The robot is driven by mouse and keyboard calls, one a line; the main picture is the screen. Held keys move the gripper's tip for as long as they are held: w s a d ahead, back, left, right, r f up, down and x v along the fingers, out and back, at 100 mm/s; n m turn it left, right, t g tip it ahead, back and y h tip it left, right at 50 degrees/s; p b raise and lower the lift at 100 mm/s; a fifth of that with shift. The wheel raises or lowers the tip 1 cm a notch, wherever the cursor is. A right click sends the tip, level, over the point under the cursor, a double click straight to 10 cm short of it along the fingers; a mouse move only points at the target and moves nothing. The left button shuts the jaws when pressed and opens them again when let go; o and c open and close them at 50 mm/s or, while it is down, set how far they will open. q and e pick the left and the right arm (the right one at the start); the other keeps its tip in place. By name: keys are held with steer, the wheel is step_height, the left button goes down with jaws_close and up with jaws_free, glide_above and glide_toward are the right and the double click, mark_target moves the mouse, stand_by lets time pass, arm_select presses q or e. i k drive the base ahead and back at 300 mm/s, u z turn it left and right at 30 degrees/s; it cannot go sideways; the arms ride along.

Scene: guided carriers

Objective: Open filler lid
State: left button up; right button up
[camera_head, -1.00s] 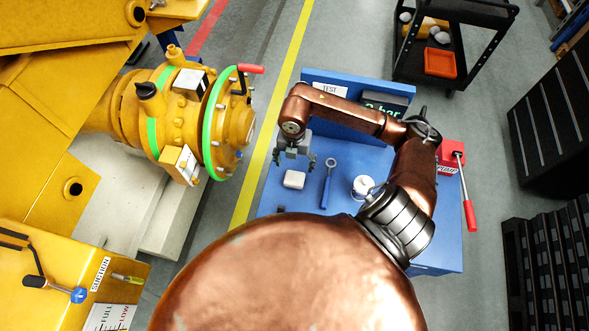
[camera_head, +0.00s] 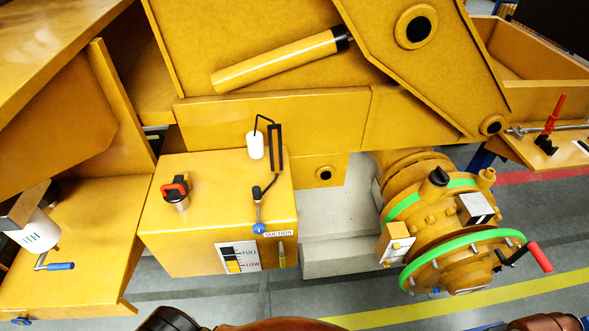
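The filler lid (camera_head: 175,192) is a small round cap with a red and black handle on a short grey neck. It sits on the top left of the yellow tank (camera_head: 190,240) in the head view and looks closed. The tank's front carries a FULL/LOW level gauge (camera_head: 239,257). Neither of my grippers is in view; only copper and black parts of my arms show along the bottom edge.
Left of the tank, a white canister with a blue-handled crank (camera_head: 40,235) stands on a yellow ledge. To the right is a yellow flanged hub with green rings (camera_head: 450,235) and a red lever. Yellow machine beams rise behind the tank. Grey floor shows in front.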

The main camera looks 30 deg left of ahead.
mark_target(175, 193)
steer(key=u, duration=2.1)
